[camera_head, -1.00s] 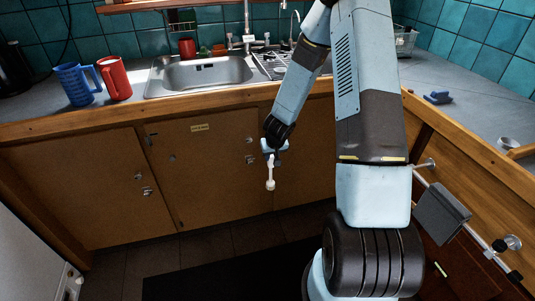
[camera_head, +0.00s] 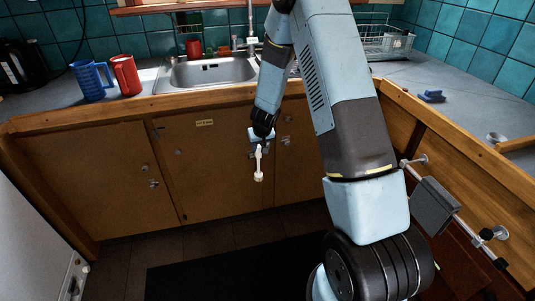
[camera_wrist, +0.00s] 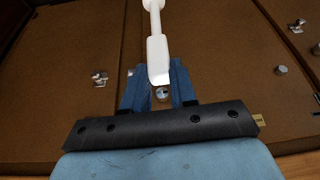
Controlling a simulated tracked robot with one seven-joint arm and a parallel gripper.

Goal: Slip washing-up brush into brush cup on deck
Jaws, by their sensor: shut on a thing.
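The white washing-up brush (camera_head: 259,165) hangs head-down from my gripper (camera_head: 261,140) in the head view, in front of the wooden cabinet doors and below the counter edge. In the wrist view my gripper (camera_wrist: 160,80) has its two blue fingers shut on the flat white handle of the brush (camera_wrist: 156,50); its far end runs out of the top of the frame. A small red cup (camera_head: 193,47) stands on the deck behind the sink; I cannot tell for certain that it is the brush cup.
The steel sink (camera_head: 172,78) is set in the counter. A blue mug (camera_head: 92,80) and a red mug (camera_head: 125,75) stand left of it. A wire rack (camera_head: 385,38) and a blue item (camera_head: 431,96) are at the right. The wooden counter edge (camera_head: 150,101) lies above my gripper.

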